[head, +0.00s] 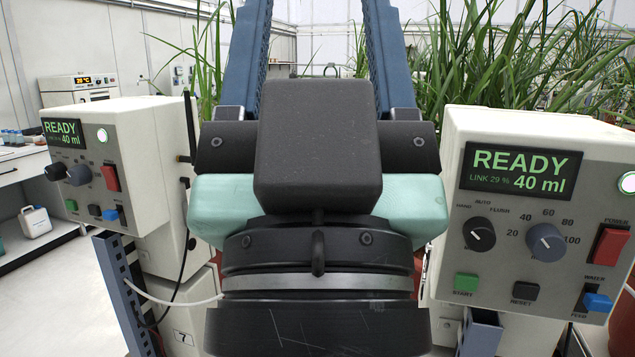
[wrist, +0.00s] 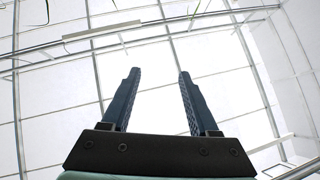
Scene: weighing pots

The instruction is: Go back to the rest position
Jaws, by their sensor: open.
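My gripper (wrist: 155,75) is open in the wrist view, with its two blue ribbed fingers apart and nothing between them. It points up toward the white ceiling. In the head view my gripper (head: 319,40) fills the middle, seen close and from behind. Its fingers run up past the top edge, so their tips are hidden there. No pot shows clearly in either view.
A control box (head: 545,220) reading READY 40 ml stands close at the right. A similar box (head: 130,140) stands at the left. Green plants (head: 520,60) rise behind. A bench (head: 25,150) with bottles and a white jug (head: 35,222) are far left. Open floor shows at the lower left.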

